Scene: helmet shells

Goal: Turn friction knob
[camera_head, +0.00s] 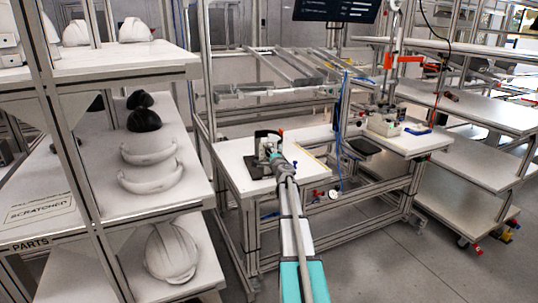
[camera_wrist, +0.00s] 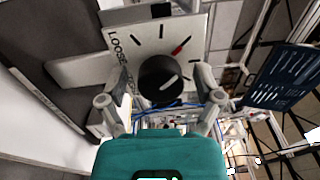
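The friction knob (camera_wrist: 158,72) is a round black knob with a white line. It sits on a pale dial plate (camera_wrist: 135,38) with black tick marks, one red mark and the word "LOOSE" at the left. The white line slants up to the right. My gripper (camera_wrist: 161,80) is open, with one finger on each side of the knob and visible gaps between. In the head view my gripper (camera_head: 277,162) is at the small device (camera_head: 266,139) on the white workbench (camera_head: 236,172). The knob is too small to make out there.
A shelf rack (camera_head: 150,65) with white and black helmet shells stands at the left. A second bench (camera_head: 425,143) with small fixtures is at the right. A dark blue slotted panel (camera_wrist: 283,78) shows at the right in the wrist view. Grey floor (camera_head: 360,255) is clear in front.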

